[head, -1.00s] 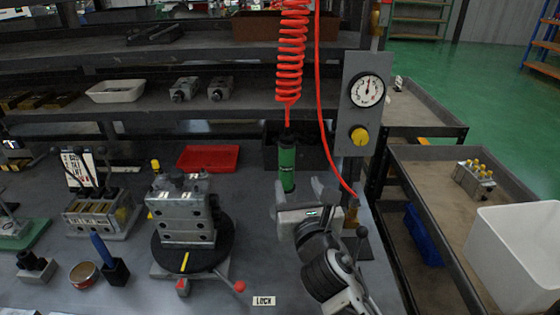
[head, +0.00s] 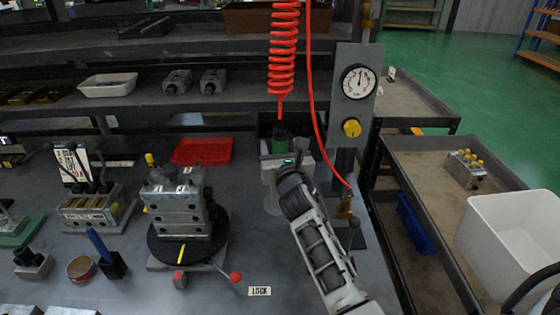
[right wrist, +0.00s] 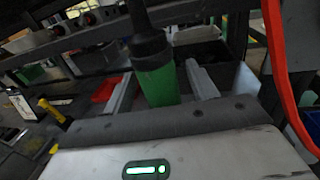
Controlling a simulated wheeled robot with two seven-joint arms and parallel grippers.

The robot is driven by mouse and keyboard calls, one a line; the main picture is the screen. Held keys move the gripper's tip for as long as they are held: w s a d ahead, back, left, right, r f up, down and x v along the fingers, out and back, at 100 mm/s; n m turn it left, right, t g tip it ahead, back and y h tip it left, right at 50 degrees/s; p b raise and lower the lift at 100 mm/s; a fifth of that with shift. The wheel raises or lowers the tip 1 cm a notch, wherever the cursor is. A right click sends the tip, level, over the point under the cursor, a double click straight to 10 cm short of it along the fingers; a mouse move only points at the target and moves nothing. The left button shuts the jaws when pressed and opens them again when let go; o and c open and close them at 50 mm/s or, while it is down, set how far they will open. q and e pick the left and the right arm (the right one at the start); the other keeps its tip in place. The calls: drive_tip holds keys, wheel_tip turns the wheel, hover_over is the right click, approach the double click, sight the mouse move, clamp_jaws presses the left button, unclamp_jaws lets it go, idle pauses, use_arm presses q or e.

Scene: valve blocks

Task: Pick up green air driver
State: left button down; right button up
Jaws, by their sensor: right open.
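The green air driver (head: 281,143) hangs upright from the red coiled hose above the back of the bench. My right gripper (head: 278,160) is level with it and hides its lower part in the head view. In the right wrist view, the driver's green body (right wrist: 158,85) and black top stand between my two open fingers, one on each side. A gap shows beside the driver on both sides, so the fingers do not look closed on it. My left gripper is not in view.
A gauge panel (head: 356,85) with a yellow knob stands right of the driver, and a straight red hose (head: 313,100) runs down beside it. A valve block (head: 178,207) sits on the black turntable to the left. A red tray (head: 202,151) lies behind.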

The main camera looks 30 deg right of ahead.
clamp_jaws()
drive_tip(key=shift+r, duration=0.25)
